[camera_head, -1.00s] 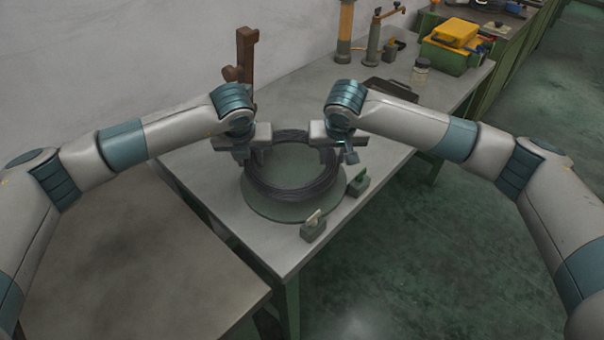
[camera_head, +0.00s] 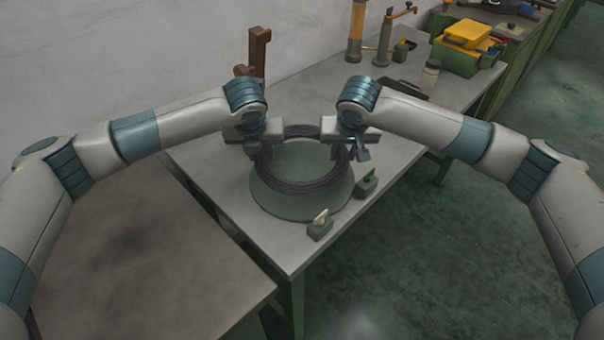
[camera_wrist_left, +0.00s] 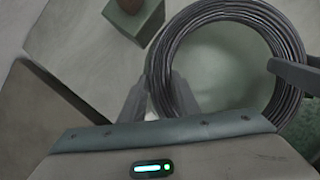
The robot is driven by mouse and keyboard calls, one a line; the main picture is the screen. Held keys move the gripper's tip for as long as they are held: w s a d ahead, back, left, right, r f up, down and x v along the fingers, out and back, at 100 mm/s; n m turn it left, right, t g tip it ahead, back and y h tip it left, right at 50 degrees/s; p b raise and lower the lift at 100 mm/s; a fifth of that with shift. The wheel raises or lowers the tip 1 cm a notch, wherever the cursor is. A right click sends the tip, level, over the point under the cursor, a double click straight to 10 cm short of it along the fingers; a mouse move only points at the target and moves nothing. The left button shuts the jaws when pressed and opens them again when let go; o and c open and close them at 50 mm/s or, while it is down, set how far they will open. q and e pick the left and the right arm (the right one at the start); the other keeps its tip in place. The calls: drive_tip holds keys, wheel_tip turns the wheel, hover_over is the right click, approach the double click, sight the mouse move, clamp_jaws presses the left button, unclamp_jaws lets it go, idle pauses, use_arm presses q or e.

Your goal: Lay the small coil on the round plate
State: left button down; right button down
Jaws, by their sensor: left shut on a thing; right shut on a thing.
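The small coil (camera_head: 304,189) is a ring of dark wire over the round green-grey plate (camera_head: 290,210) on the metal table. Both grippers hold the coil, one on each side of its far half. My left gripper (camera_head: 256,150) is shut on its left side. My right gripper (camera_head: 350,150) is shut on its right side. In the left wrist view the coil (camera_wrist_left: 292,58) passes between my left fingers (camera_wrist_left: 165,98), and the plate (camera_wrist_left: 222,62) shows through its middle. I cannot tell whether the coil touches the plate.
Two small green blocks (camera_head: 319,226) (camera_head: 367,184) stand at the plate's right and front edge. A brown upright piece (camera_head: 259,52) stands behind my left gripper. A jar (camera_head: 430,73), a dark flat item (camera_head: 403,89) and a yellow-green toolbox (camera_head: 466,48) lie further back right.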

use_arm(q)
drive_tip(key=shift+w+a+f+b, duration=0.1)
drive_tip(key=shift+a+f+b, duration=0.05)
drive_tip(key=shift+f+b, duration=0.2)
use_arm(e)
drive_tip(key=shift+d+f, duration=0.15)
drive_tip(key=shift+f, duration=0.15)
